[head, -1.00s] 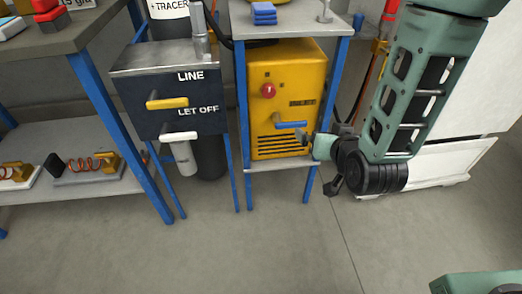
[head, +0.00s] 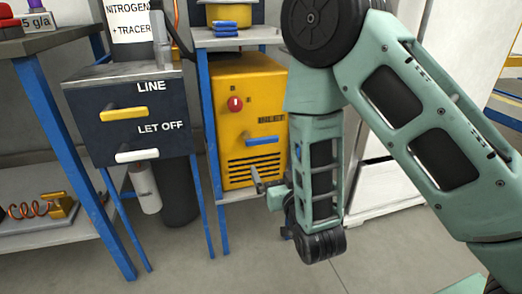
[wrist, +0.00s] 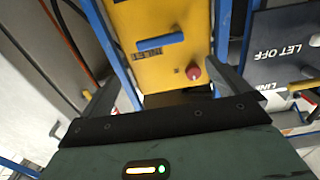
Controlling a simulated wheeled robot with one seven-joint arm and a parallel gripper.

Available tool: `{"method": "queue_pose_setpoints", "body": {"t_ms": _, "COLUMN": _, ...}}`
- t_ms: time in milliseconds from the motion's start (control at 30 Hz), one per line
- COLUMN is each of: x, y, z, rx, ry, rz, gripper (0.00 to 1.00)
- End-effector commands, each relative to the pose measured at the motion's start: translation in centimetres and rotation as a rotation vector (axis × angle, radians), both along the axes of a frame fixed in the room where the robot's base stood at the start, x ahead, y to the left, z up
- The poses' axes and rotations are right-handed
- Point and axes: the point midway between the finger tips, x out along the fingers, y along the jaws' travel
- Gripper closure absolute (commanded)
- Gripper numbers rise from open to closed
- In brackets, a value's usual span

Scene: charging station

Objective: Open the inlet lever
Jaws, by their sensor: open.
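The blue inlet lever (head: 262,141) lies roughly level on the front of the yellow machine (head: 225,130), below a red knob (head: 236,104). In the wrist view, where the scene appears turned over, the blue lever (wrist: 160,42) shows beyond the fingers beside a dark label that seems to read INLET. My gripper (head: 263,184) is open and empty in front of the machine's lower right part. It is lower than the lever in the head view and apart from it. In the wrist view the spread fingers of my gripper (wrist: 165,90) stand on either side of the machine's image.
A dark LINE / LET OFF panel (head: 95,125) with a yellow lever (head: 124,114) and a white lever (head: 137,155) stands left of the machine. Blue table legs (head: 208,175) flank the machine. A white cabinet (head: 388,188) stands to the right. The floor in front is clear.

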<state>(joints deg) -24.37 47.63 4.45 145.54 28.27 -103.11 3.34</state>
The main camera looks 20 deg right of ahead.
Motion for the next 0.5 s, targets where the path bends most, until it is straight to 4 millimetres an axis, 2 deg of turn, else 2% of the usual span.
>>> {"method": "queue_pose_setpoints", "body": {"t_ms": 33, "x": 0.3, "y": 0.0, "z": -0.5, "rx": 0.001, "ry": -0.005, "rz": -0.001, "gripper": 0.0}}
{"method": "queue_pose_setpoints", "body": {"t_ms": 167, "x": 1.2, "y": -0.1, "z": -0.3, "rx": 0.0, "ry": -0.006, "rz": 0.001, "gripper": 0.0}}
{"method": "queue_pose_setpoints", "body": {"t_ms": 500, "x": 8.6, "y": -0.1, "z": -0.1, "rx": 0.0, "ry": -0.005, "rz": 0.001, "gripper": 0.0}}
